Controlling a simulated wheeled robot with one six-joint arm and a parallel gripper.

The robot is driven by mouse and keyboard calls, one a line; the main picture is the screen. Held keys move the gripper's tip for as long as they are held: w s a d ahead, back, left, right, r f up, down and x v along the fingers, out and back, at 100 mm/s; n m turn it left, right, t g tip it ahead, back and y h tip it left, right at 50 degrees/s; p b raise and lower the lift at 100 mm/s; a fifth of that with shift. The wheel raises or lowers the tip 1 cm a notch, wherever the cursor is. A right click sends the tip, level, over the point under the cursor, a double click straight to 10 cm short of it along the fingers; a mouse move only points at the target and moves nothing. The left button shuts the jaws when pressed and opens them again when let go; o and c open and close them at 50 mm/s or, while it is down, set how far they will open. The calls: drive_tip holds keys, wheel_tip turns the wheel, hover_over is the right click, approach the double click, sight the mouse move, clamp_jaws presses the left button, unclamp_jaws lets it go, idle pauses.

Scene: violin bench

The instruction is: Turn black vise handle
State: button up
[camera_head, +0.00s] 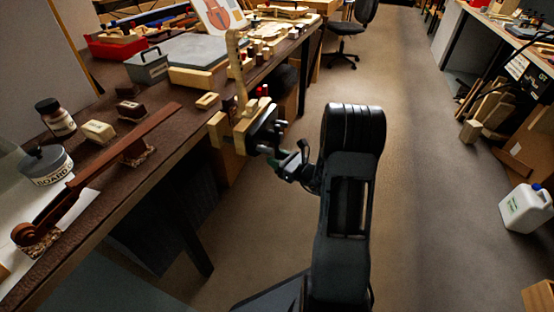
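The vise (262,130) is fixed at the bench's front edge, left of the picture's middle. It has pale wooden jaws (216,129) and a dark metal front. A small dark part that looks like its black handle (280,126) sticks out toward the aisle. My gripper (284,156) is at the end of my black arm, just below and right of the vise front. Its fingers are small and dark and overlap the vise parts in the picture. I cannot tell whether they touch the handle or whether they are open or shut.
The bench (185,101) carries a violin neck (120,150), jars (47,165), a grey metal box (147,66) and wooden blocks. An office chair (352,32) stands in the aisle behind. A white jug (526,209) stands on the floor at right. The middle floor is clear.

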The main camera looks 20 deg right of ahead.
clamp_jaws()
idle(0.3)
drive_tip(key=shift+a, duration=0.1)
